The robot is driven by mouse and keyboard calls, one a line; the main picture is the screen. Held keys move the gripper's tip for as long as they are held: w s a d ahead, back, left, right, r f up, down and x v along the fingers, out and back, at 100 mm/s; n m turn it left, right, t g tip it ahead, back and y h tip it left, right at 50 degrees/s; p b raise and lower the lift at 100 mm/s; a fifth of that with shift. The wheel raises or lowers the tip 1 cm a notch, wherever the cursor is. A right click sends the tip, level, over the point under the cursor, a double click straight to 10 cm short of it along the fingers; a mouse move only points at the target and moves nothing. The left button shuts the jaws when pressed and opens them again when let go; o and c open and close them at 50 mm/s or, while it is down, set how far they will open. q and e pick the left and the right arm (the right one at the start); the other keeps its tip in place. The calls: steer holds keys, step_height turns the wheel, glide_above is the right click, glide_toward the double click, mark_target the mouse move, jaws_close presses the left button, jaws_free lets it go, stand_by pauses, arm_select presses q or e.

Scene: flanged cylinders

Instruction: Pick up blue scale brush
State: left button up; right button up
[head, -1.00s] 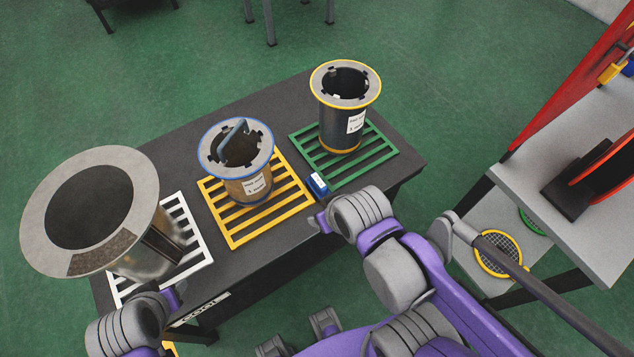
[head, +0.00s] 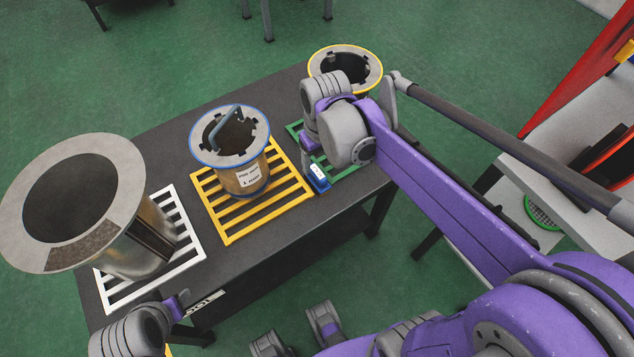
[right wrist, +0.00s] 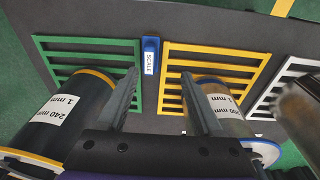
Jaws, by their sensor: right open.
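The blue scale brush (head: 318,178) is a small blue block with a white label. It lies on the dark table between the yellow and green racks; in the right wrist view (right wrist: 151,58) its label reads SCALE. My right gripper (head: 307,152) is over the table just behind the brush in the head view. In the right wrist view its two fingers (right wrist: 157,88) are apart, with the brush ahead of the gap and nothing between them. My left gripper (head: 180,298) is at the table's front left edge, its jaws too hidden to judge.
A blue-rimmed flanged cylinder (head: 249,178) stands on the yellow rack (head: 232,227). A yellow-rimmed cylinder (head: 372,66) stands by the green rack (head: 345,172), partly behind my right arm. A large grey cylinder (head: 135,250) stands on the white rack (head: 188,243).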

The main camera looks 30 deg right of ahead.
mark_target(317, 171)
steer(key=shift+g, duration=0.7)
steer(key=w+f, duration=0.1)
steer(key=w+d+f+b, duration=0.1)
steer(key=w+d+f, duration=0.1)
steer(key=w, duration=0.1)
steer(key=shift+w+d, duration=0.1)
steer(key=shift+d, duration=0.15)
steer(key=f+b, duration=0.1)
steer(key=f, duration=0.9)
steer(key=shift+w+a+f+b, duration=0.15)
steer(key=shift+a+b, duration=0.05)
steer(key=shift+b, duration=0.15)
jaws_close()
